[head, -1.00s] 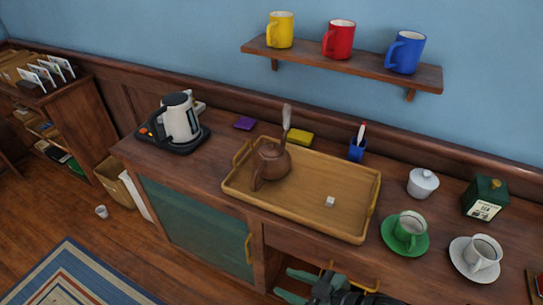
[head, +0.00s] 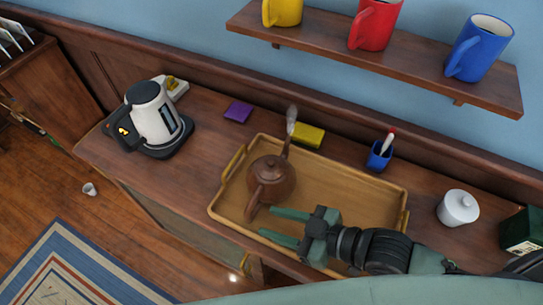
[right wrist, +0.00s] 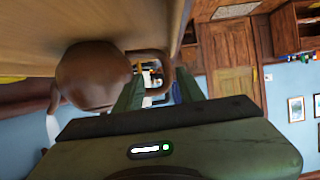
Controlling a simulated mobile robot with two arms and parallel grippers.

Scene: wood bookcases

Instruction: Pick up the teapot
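The brown teapot (head: 271,180) stands on the wooden tray (head: 349,180), with its spout towards the wall, a wisp of steam above it and its handle towards the front. My right gripper (head: 283,226) is open, with two green fingers apart, just to the right of the handle in the head view. In the right wrist view, the teapot (right wrist: 92,76) is at the left and its handle loop shows near the fingertips, beyond the open fingers (right wrist: 158,92). I cannot tell whether the fingers touch the handle. My left gripper is not in view.
A kettle (head: 154,117) stands on its base at the left of the counter. A yellow sponge (head: 308,135) and blue pen cup (head: 379,156) are behind the tray. Mugs stand on a wall shelf (head: 360,58).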

